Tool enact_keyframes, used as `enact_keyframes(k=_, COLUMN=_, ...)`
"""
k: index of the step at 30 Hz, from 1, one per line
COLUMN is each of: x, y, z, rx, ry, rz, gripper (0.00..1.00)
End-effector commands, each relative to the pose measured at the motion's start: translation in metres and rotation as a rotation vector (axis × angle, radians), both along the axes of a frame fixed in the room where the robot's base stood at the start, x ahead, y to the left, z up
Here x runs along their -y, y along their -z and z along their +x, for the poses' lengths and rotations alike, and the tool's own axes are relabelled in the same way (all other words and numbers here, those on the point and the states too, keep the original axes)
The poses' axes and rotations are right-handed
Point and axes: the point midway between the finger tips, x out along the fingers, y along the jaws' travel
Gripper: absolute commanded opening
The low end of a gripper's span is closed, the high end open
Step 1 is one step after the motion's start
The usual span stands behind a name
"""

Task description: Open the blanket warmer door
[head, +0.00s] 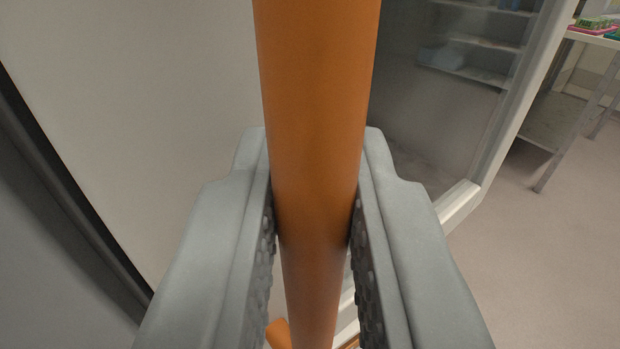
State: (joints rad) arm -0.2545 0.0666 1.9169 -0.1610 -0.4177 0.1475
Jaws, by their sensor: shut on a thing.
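An orange vertical bar handle (318,80) runs from the top edge of the view down between my fingers. My gripper (314,165) is shut on it, with one grey finger against each side and the textured inner pads facing the bar. A short orange piece (278,334) shows low beside the bar, perhaps its mount. Behind the handle is a pale panel (150,110), and to the right a dark glass pane (430,110) in a white frame (510,115), seen at a slant. Shelves show in the glass.
A dark vertical strip (65,190) runs down the left between the pale panel and a grey surface. At the right, a metal-legged table (597,40) holds a pink and green item (592,25). Bare floor (560,250) lies open at lower right.

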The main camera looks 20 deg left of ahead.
Motion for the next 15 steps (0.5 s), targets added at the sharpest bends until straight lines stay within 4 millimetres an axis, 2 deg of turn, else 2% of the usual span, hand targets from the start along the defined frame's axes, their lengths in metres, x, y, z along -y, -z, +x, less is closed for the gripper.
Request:
enact_keyframes(k=9, x=0.077, y=0.0, z=-0.027, rx=0.001, ry=0.006, rz=-0.002, gripper=0.0)
enact_keyframes(k=15, x=0.13, y=0.0, z=-0.037, rx=0.001, ry=0.007, rz=-0.002, gripper=0.0)
